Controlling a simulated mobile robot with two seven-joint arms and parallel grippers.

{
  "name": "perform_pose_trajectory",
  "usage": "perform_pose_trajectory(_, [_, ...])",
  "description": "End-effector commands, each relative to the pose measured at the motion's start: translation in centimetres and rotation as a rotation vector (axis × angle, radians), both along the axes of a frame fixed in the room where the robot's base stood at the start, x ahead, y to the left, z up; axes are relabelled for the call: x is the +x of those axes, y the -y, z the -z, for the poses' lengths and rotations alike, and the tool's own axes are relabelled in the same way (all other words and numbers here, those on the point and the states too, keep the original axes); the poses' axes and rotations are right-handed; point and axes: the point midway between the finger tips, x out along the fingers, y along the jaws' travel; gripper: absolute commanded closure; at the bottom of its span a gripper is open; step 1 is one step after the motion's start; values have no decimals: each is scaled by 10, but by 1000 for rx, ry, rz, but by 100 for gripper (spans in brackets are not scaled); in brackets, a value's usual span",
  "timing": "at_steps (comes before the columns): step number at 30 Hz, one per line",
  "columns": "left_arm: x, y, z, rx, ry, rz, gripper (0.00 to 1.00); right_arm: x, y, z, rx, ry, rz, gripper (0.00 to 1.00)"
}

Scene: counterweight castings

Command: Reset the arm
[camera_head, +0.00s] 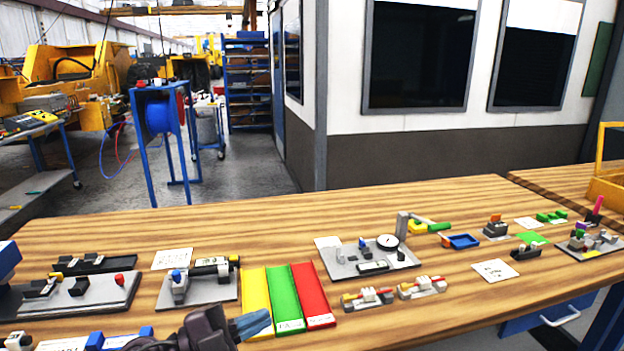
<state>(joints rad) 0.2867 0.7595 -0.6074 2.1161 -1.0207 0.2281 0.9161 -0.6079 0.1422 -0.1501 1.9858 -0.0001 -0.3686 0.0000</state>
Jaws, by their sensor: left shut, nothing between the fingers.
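My left gripper (262,322) comes in at the bottom edge, left of centre, with a dark body and blue-grey fingertips. Its fingers are together with nothing between them. It shows over the front part of the wooden bench (440,325), just in front of the yellow strip (256,300) and green strip (285,297). Its body hides part of the bench behind it. My right gripper is not in view.
A red strip (312,292) lies beside the green one. Grey fixture plates hold a clamp device (200,282) at left and a dial gauge (387,242) at centre. The bench's front right is clear.

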Motion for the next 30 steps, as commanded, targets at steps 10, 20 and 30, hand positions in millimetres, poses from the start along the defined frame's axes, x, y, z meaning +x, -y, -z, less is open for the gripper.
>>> perform_pose_trajectory(10, [12,-77,13,-352,-255,-640,100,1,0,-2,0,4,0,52])
perform_pose_trajectory(20, [-40,-164,104,-352,-744,-1198,100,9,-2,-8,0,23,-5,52])
perform_pose_trajectory(30, [-142,-195,179,-164,-1267,-1447,100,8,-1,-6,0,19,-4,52])
